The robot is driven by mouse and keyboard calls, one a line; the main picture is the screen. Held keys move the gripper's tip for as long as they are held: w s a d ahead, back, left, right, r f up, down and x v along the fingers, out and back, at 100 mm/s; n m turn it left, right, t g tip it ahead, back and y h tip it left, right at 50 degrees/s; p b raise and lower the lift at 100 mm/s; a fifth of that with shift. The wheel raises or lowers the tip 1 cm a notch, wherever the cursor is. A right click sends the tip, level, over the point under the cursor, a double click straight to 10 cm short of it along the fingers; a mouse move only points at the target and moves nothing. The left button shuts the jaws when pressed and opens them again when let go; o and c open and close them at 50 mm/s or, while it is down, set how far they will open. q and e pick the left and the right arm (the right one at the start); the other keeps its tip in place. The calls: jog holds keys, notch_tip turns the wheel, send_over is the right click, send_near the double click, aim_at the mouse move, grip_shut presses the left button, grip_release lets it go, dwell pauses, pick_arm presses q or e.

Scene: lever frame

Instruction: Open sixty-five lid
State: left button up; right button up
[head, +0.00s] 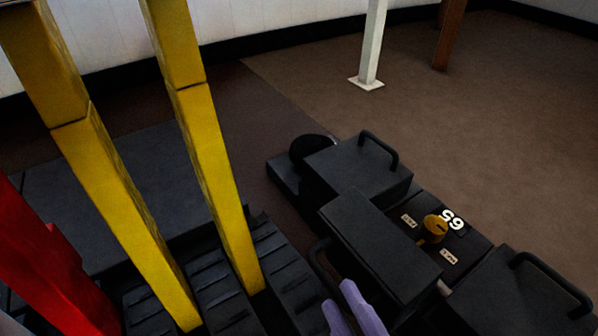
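The block marked with white digits, which appear upside down and read as 65 (453,219), is right of centre. A yellow knob (433,229) and two small white labels sit beside the digits. The sixty-five lid (379,243) seems to stand raised at the left of this exposed face, with its dark handle (319,264) on its left side. My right gripper (340,292) shows as two lavender fingers at the bottom edge, close to the handle's lower end. Its fingertips are close together, and I cannot tell whether they touch the handle. My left gripper is out of view.
Two yellow levers (217,180) and a red lever (55,275) rise at the left. Neighbouring black boxes have handles on top, one behind (380,148) and one at lower right (552,277). A white post (372,45) stands behind.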

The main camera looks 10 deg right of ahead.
aim_at(336, 293)
jog(key=b+x, duration=0.1)
jog(key=x, duration=0.3)
jog(key=shift+w+f+b, duration=0.1)
jog(key=shift+b, duration=0.3)
grip_shut()
dwell(1.0)
